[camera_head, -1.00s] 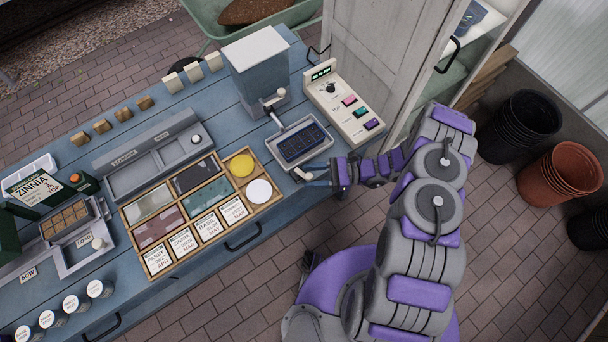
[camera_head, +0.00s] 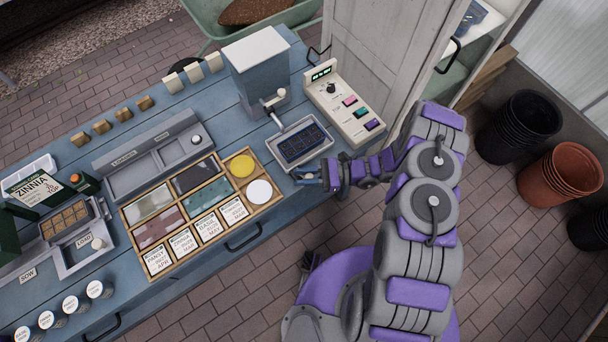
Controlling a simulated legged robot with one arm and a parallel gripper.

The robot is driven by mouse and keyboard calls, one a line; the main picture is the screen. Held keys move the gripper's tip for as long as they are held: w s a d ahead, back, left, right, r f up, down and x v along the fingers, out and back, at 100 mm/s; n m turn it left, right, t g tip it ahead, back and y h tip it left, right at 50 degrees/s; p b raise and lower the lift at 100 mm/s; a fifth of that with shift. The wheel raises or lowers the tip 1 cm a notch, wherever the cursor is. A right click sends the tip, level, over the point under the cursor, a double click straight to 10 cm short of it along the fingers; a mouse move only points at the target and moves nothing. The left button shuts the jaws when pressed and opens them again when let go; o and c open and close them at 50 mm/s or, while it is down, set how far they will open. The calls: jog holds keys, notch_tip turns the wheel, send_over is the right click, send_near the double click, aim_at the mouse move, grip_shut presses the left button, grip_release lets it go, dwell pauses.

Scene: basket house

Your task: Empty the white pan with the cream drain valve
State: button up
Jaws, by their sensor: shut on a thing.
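The white pan (camera_head: 273,147) sits on the blue bench, in front of a blue-grey dispenser with a white top. A dark cell tray (camera_head: 303,143) lies in the pan. I cannot tell the water level in it. My gripper (camera_head: 301,174) is at the pan's front edge, low over the bench edge. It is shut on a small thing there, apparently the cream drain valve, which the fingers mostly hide. I cannot tell which way the valve is turned.
A cream control box (camera_head: 345,107) with coloured buttons stands right of the pan. The dispenser (camera_head: 257,68) with a cream-knobbed lever is behind. A wooden card tray (camera_head: 184,220) lies left. Stacked pots (camera_head: 560,172) stand on the floor at right.

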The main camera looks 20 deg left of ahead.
grip_shut()
jog(key=shift+t, duration=0.3)
jog(key=shift+s+a+m+t+y+b, duration=0.2)
jog(key=shift+m+t+b, duration=0.3)
jog(key=shift+m+t, duration=0.4)
jog(key=shift+s+a+m+t+y+b, duration=0.1)
jog(key=shift+a+m+t+y+b, duration=0.15)
jog(key=shift+m+t+b, duration=0.65)
jog(key=shift+t+p, duration=0.3)
jog(key=shift+p, duration=0.1)
jog(key=shift+n, duration=0.3)
jog(key=o, duration=0.8)
grip_release()
jog(key=shift+a, duration=0.1)
jog(key=shift+d, duration=0.2)
